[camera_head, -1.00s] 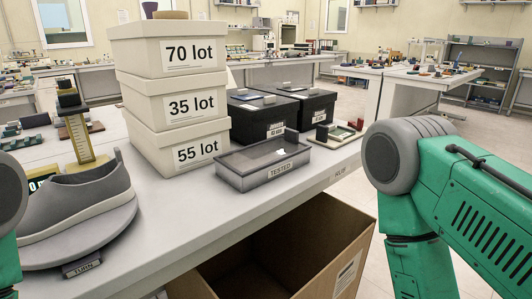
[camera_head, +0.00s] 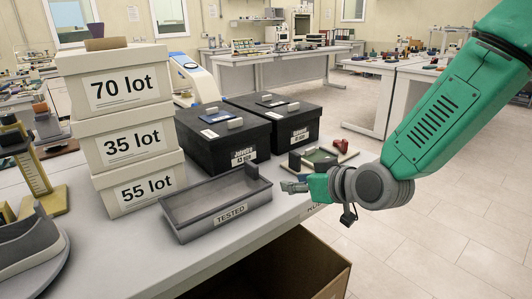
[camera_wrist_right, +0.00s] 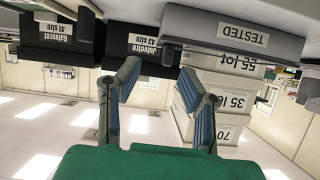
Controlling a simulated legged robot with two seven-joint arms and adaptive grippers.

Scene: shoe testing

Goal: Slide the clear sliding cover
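The grey see-through tray labelled TESTED (camera_head: 215,205) lies near the front edge of the table. Its top looks translucent, and I cannot clearly tell the clear cover apart from the tray. My left gripper is not in view.
Stacked lot boxes (camera_head: 125,140) stand left of the tray. Two black shoe boxes (camera_head: 225,140) stand behind it. A small board with parts (camera_head: 318,160) lies near my right gripper. An open cardboard box (camera_head: 300,265) is below the table edge. A grey shoe (camera_head: 28,248) is at far left.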

